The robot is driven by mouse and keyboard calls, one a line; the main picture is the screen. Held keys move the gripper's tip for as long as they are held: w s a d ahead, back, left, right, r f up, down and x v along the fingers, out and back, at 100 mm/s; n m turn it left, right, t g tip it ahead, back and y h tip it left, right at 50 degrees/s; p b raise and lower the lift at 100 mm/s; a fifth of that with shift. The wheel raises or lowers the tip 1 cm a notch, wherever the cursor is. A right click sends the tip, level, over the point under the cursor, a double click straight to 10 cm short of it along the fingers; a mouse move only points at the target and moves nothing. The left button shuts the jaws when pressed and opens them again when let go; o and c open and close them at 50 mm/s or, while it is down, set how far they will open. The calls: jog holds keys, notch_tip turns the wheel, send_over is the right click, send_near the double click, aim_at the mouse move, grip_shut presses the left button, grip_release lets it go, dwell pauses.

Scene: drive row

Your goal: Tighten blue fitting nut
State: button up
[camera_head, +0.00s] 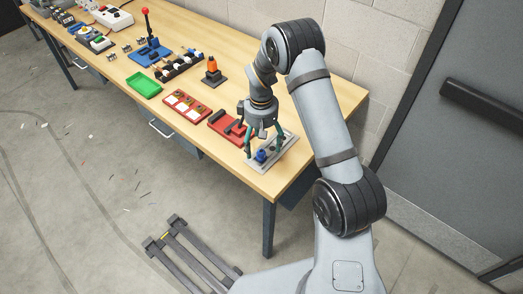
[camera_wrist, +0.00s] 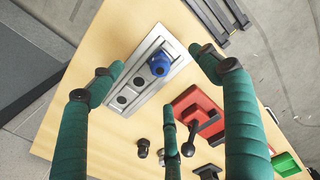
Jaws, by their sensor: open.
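The blue fitting nut (camera_head: 261,156) sits on a grey metal plate (camera_head: 287,143) near the table's front right corner. In the wrist view the blue nut (camera_wrist: 160,65) is at one end of the plate (camera_wrist: 137,78), with dark round holes in a row beside it. My gripper (camera_head: 264,147) points down over the plate, its green fingers on either side of the nut. In the wrist view my gripper (camera_wrist: 157,60) is open, with gaps between the fingers and the nut. A third finger shows below the nut. Nothing is held.
A red fixture (camera_head: 229,128) with dark parts stands just left of the plate. Further left are a red tray with square pockets (camera_head: 187,105), an orange part on a dark base (camera_head: 212,72) and a green tray (camera_head: 144,85). A wall runs behind the table.

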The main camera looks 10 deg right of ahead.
aim_at(261, 151)
jog(key=shift+f, duration=0.15)
jog(key=shift+f+b, duration=1.4)
jog(key=shift+c, duration=1.3)
jog(key=c, duration=1.5)
jog(key=shift+o, duration=0.2)
